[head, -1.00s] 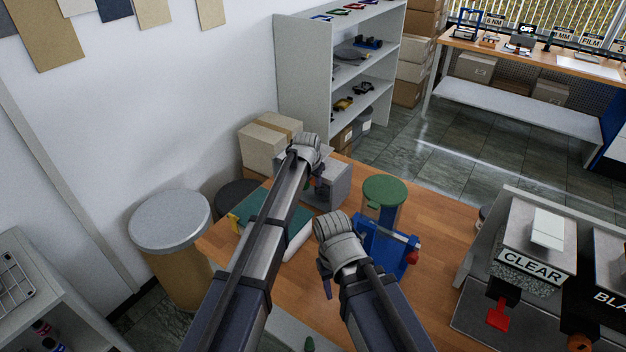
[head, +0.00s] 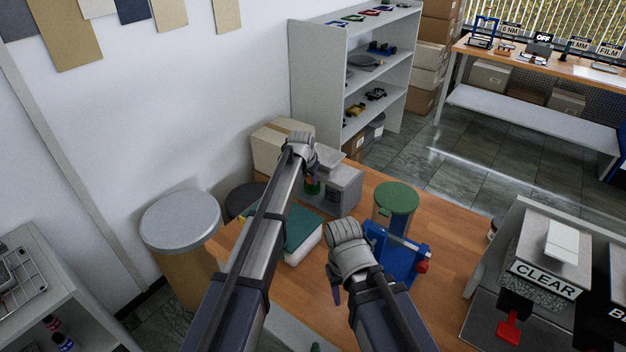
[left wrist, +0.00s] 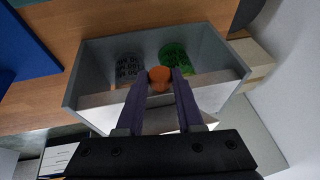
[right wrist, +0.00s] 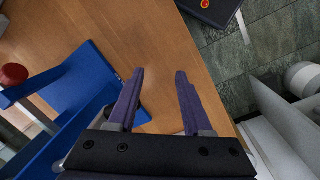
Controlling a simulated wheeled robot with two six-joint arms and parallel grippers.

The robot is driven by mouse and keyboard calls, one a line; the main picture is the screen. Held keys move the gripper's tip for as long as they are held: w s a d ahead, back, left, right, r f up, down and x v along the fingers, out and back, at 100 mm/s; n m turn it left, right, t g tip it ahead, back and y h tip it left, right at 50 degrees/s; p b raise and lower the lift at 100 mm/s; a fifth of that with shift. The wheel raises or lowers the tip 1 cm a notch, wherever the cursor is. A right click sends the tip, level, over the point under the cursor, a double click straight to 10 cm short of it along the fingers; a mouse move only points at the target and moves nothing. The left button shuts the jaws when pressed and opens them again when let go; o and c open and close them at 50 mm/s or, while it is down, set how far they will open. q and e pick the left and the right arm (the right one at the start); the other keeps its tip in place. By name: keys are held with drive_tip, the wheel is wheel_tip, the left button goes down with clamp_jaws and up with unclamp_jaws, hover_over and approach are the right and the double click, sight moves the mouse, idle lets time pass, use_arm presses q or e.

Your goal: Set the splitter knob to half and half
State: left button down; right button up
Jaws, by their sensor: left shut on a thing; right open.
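A grey open-fronted box (head: 345,192) stands at the far left part of the wooden table. In the left wrist view my left gripper (left wrist: 159,76) is in front of this box (left wrist: 75,80), with its fingers shut on a small orange knob (left wrist: 159,73). I cannot read any setting on the knob. Behind it in the box are a clear cup with dark lettering (left wrist: 128,68) and a green cup (left wrist: 173,60). My right gripper (right wrist: 158,75) is open and empty above the table, beside a blue stand.
The blue stand (head: 398,262) with a red ball end stands near my right gripper, by a green-topped cylinder (head: 397,197). A green book (head: 303,230) lies by my left arm. Bare tabletop (head: 445,235) lies between.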

use_arm(q)
drive_tip(key=c, duration=0.5)
unclamp_jaws()
drive_tip(key=p+v, duration=0.7)
drive_tip(key=v, duration=0.1)
drive_tip(key=shift+f, duration=0.1)
drive_tip(key=s+f+n+g+b, duration=0.1)
drive_tip(key=s+f+b, duration=0.1)
drive_tip(key=s, duration=1)
drive_tip(key=s+f+n+g+y+b, duration=0.1)
drive_tip(key=s+f+g+b, duration=0.1)
drive_tip(key=s, duration=1.1)
drive_tip(key=s+f+g+y+b, duration=0.1)
drive_tip(key=s+f, duration=0.3)
drive_tip(key=s, duration=0.9)
drive_tip(key=shift+s+f+n+g+b, duration=0.2)
drive_tip(key=shift+f+n+g+b, duration=0.3)
drive_tip(key=shift+b, duration=0.4)
